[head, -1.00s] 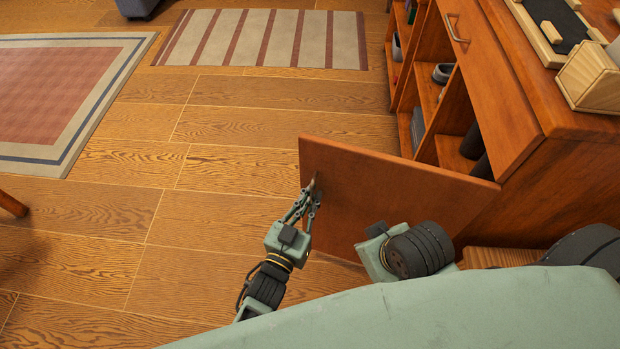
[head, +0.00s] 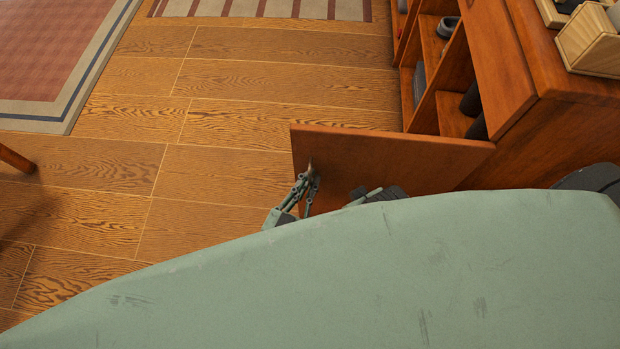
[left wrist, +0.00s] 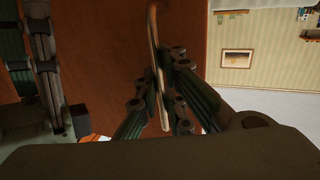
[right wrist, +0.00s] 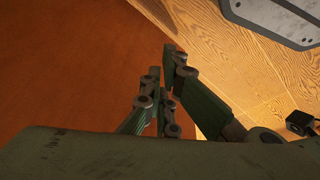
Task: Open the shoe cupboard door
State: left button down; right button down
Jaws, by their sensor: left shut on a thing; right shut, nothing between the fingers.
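The shoe cupboard door (head: 390,160) is a brown wooden panel standing swung out from the cupboard (head: 505,75), with the compartments behind it showing. My left gripper (head: 309,178) is at the door's free-edge side in the head view. In the left wrist view its fingers (left wrist: 160,95) are shut on the door handle (left wrist: 156,50), a slim curved metal bar. The door's face (left wrist: 105,40) fills the middle of that view. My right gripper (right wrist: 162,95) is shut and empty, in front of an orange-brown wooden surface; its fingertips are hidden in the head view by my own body.
Open shelves (head: 440,85) hold a grey item and dark cylindrical things. A wooden box (head: 590,45) stands on the cupboard top. A bordered rug (head: 60,60) and a striped rug (head: 260,8) lie on the wood floor. Bare floor (head: 230,130) lies left of the door.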

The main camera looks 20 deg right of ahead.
pick_arm(q)
jog(key=c, duration=1.9)
grip_release()
jog(key=v, duration=1.2)
